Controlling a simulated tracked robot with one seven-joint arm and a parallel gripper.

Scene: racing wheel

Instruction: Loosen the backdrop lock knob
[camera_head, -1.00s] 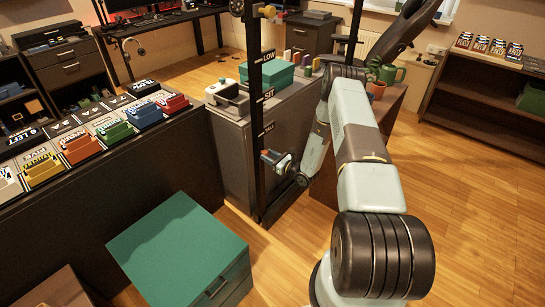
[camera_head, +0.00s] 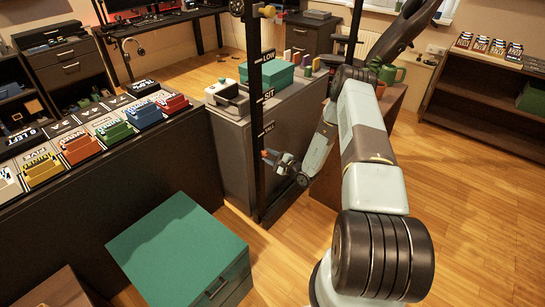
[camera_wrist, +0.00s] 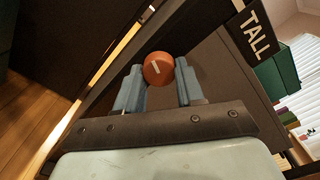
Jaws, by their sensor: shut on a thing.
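The lock knob (camera_wrist: 158,69) is round and orange with a short white mark on its face. In the wrist view it sits between the blue fingers of my gripper (camera_wrist: 159,75), which is shut on it. In the head view my gripper (camera_head: 273,157) is at the dark upright post (camera_head: 255,120), just below the TALL label. The knob is small there and partly hidden by the fingers. The post carries height labels including SIT and TALL.
A grey cabinet (camera_head: 233,160) with a teal box (camera_head: 267,75) stands behind the post. A green-topped box (camera_head: 175,245) is on the floor at the front. A dark counter (camera_head: 120,185) with colored card holders runs along the left. Wooden floor is open at right.

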